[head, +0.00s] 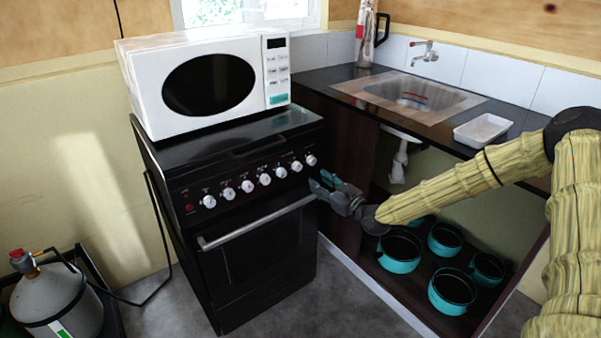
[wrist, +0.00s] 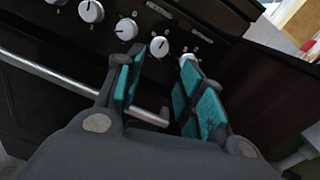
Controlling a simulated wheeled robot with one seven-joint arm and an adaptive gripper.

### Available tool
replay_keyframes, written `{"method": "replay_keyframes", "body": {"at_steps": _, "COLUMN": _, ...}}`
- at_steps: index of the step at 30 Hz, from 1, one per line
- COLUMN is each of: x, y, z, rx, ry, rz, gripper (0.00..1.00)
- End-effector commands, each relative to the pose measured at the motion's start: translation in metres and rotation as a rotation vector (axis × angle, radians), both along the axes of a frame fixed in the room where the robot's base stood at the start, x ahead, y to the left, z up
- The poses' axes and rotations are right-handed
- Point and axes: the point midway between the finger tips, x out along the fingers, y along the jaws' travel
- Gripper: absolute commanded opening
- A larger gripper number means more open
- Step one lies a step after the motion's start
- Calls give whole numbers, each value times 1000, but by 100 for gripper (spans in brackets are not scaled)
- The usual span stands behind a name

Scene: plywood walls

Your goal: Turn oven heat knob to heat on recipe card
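The black oven (head: 262,238) has a row of several white knobs along its front panel. The rightmost knob (head: 311,160) is closest to my gripper (head: 322,184), which is just right of the panel and lower than the knob. In the wrist view my gripper (wrist: 160,82) is open and empty, with teal pads apart. The knob markings are too small to read. I cannot make out a recipe card.
The oven door handle (head: 257,222) sticks out below the knobs; it also passes behind my fingers in the wrist view (wrist: 60,80). A white microwave (head: 205,82) stands on the oven. Teal pots (head: 452,290) fill the open cabinet at right. A gas cylinder (head: 58,300) stands at left.

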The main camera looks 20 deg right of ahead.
Motion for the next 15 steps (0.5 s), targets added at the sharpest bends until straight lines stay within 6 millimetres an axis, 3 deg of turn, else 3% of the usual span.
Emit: {"method": "replay_keyframes", "body": {"at_steps": 15, "x": 57, "y": 25, "z": 0, "rx": -2, "ry": -1, "rz": 3, "gripper": 38}}
